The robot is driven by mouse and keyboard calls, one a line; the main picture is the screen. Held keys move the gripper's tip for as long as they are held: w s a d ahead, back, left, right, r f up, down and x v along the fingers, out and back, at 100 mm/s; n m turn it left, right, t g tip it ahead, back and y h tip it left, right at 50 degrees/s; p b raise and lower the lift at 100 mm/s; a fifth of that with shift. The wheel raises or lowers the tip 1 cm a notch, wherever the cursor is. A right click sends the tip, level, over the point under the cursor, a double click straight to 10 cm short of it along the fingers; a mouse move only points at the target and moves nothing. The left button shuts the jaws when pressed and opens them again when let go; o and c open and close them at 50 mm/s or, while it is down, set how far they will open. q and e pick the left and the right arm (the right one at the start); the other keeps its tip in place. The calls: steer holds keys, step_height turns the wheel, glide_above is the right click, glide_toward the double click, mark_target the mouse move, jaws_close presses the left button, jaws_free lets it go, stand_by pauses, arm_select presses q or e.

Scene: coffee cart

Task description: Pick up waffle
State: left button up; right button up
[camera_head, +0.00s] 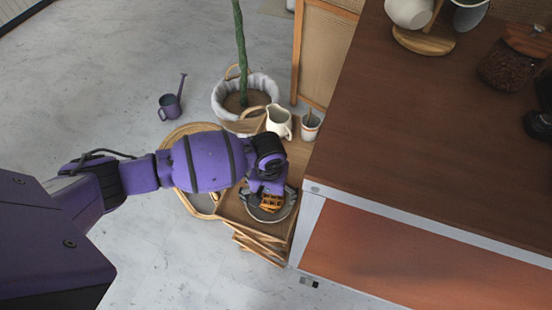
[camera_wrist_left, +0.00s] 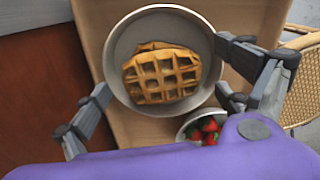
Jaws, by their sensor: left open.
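The golden-brown waffle (camera_head: 271,203) lies in a grey round bowl or plate (camera_head: 284,214) on a wooden stand beside the cart. In the left wrist view, the waffle (camera_wrist_left: 161,75) sits in the middle of the grey dish (camera_wrist_left: 124,42), apparently two pieces overlapping. My left gripper (camera_head: 268,188) is above the dish, partly hiding it in the head view. In the left wrist view, its open fingers (camera_wrist_left: 160,101) are spread on either side of the waffle, with nothing between them gripped. My right gripper is not in view.
A small bowl of strawberries (camera_wrist_left: 205,128) stands near the dish. A cream pitcher (camera_head: 279,121) and a small cup (camera_head: 310,127) stand behind it. The cart's brown top (camera_head: 420,150) is close on the right. A potted plant (camera_head: 247,97) and purple watering can (camera_head: 171,105) are on the floor.

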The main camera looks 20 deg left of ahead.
arm_select(q)
steer(key=c, duration=1.2)
steer(key=shift+c, duration=0.2)
